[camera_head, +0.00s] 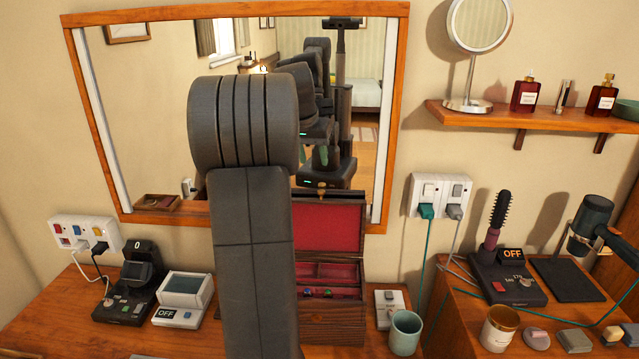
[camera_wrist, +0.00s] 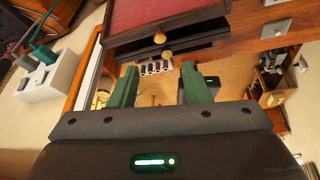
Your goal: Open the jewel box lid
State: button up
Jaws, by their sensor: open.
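The jewel box (camera_head: 333,325) stands on the wooden dresser top below the mirror, partly hidden behind my arm. Its lid (camera_head: 328,228) is raised and stands upright, red lining facing out, with its upper edge close to the mirror. Red-lined compartments and small coloured pieces show inside the box. In the wrist view the lid's red lining (camera_wrist: 165,14) is at the top, with a brass knob (camera_wrist: 160,38) on its edge and the knob's reflection beside it. My gripper (camera_wrist: 160,82) is open and empty, its green fingers apart below the knob in the picture. My arm hides it in the head view.
The framed mirror (camera_head: 150,110) is directly behind the box and reflects my arm. A small scale-like device (camera_head: 183,300) stands left of the box. A teal cup (camera_head: 405,332) and a switch box (camera_head: 390,308) stand close on the right. Wall sockets (camera_head: 440,195) with cords hang at right.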

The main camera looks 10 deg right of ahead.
aim_at(321, 191)
jog(key=p+x, duration=0.2)
jog(key=x, duration=1)
jog(key=shift+s, duration=0.1)
jog(key=shift+f, duration=0.1)
grip_shut()
